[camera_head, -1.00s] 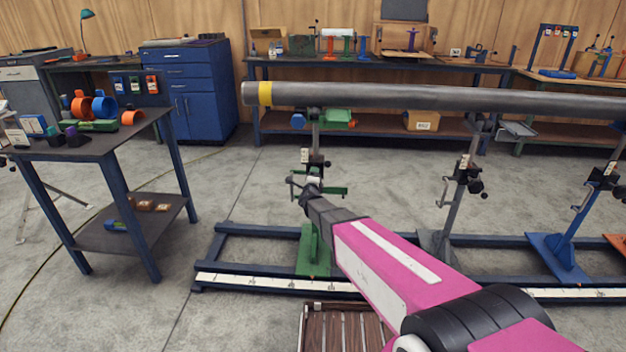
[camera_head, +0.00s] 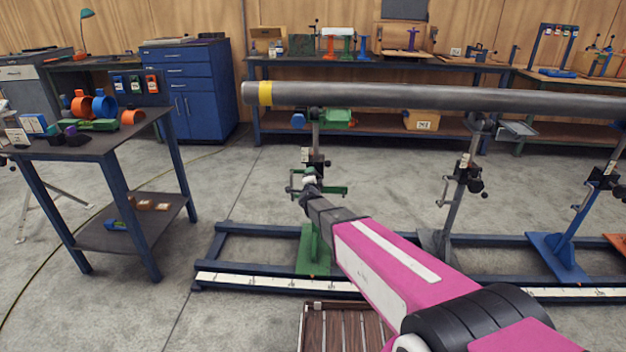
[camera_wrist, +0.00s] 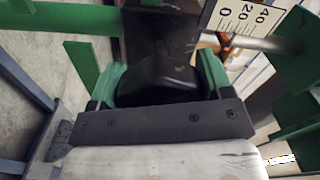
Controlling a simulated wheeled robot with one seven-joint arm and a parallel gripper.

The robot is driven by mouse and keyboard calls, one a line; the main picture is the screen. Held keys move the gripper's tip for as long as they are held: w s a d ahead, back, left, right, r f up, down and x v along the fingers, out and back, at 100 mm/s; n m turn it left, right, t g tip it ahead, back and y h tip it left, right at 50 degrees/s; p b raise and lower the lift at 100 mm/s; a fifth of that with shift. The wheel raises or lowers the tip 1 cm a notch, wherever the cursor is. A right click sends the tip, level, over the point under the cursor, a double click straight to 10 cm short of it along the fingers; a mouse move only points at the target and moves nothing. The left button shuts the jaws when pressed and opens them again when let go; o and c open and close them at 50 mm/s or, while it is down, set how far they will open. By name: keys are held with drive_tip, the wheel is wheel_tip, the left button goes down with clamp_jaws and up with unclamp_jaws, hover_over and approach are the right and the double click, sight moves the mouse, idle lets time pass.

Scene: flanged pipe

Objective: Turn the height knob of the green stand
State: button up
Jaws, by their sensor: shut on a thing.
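The green stand (camera_head: 308,247) stands on the blue floor rail at the near end of the pipe, with its green head (camera_head: 336,118) under the pipe. Its black height knob (camera_wrist: 165,75) fills the middle of the wrist view, between the two green fingers of my gripper (camera_wrist: 160,88). The fingers are shut on the knob, one at each side. A white scale (camera_wrist: 240,18) marked 0, 20, 40 shows beside the column in the wrist view. In the head view my gripper (camera_head: 308,188) meets the stand at mid-height, and my arm hides part of the stand there.
The grey pipe (camera_head: 400,96) with a yellow band runs above the stands. A grey stand (camera_head: 455,190) and a blue stand (camera_head: 565,245) stand to the right. A dark side table (camera_head: 95,145) is at left. Open floor lies between it and the rail (camera_head: 225,282).

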drive_tip(key=o, duration=0.9)
drive_tip(key=shift+s, duration=0.15)
drive_tip(key=s, duration=1)
drive_tip(key=shift+s+a, duration=0.2)
drive_tip(key=shift+s, duration=0.1)
